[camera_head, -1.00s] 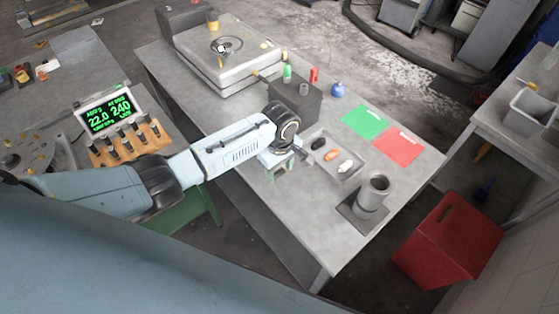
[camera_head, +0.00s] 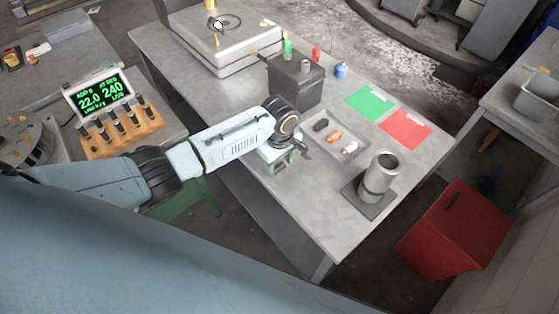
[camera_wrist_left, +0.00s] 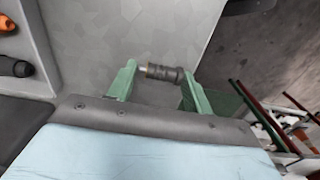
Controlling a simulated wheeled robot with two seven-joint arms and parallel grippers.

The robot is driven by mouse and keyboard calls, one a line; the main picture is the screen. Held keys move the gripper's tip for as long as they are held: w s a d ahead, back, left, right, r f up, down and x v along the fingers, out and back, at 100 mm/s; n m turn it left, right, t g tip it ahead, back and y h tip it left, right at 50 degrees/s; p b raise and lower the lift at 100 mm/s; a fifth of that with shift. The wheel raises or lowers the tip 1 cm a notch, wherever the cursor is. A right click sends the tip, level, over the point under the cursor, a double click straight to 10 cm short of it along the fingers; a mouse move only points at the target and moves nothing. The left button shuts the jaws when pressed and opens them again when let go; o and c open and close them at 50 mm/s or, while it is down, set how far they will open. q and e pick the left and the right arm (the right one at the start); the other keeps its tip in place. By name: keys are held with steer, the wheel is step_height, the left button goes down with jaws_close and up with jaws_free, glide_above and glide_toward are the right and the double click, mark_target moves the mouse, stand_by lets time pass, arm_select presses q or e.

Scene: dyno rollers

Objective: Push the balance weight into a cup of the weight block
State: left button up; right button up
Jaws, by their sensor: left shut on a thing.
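My left gripper (camera_head: 287,158) is over the near edge of the grey table (camera_head: 235,115), to the left of a shallow tray. In the left wrist view, its two green fingers (camera_wrist_left: 162,82) are shut on a dark ribbed cylinder with a brass-coloured end (camera_wrist_left: 168,72), which looks like the balance weight. The cylinder lies crosswise between the fingertips. A wooden block (camera_head: 125,145) with several dark upright cylinders stands at the left, below a green-lit display (camera_head: 97,92). It may be the weight block; its cups cannot be made out. My right gripper is not in view.
The shallow tray (camera_head: 362,163) holds a dark, an orange and a pale piece. Around it are a grey cylinder stand (camera_head: 380,178), a dark box (camera_head: 295,85), and green (camera_head: 370,102) and red (camera_head: 405,129) sheets. A red bin (camera_head: 455,230) stands on the floor.

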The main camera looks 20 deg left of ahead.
arm_select(q)
steer(key=shift+f, duration=0.3)
steer(key=o, duration=1.1)
step_height(320, 180, up, 13)
steer(key=shift+r+p, duration=0.2)
steer(key=shift+p, duration=0.4)
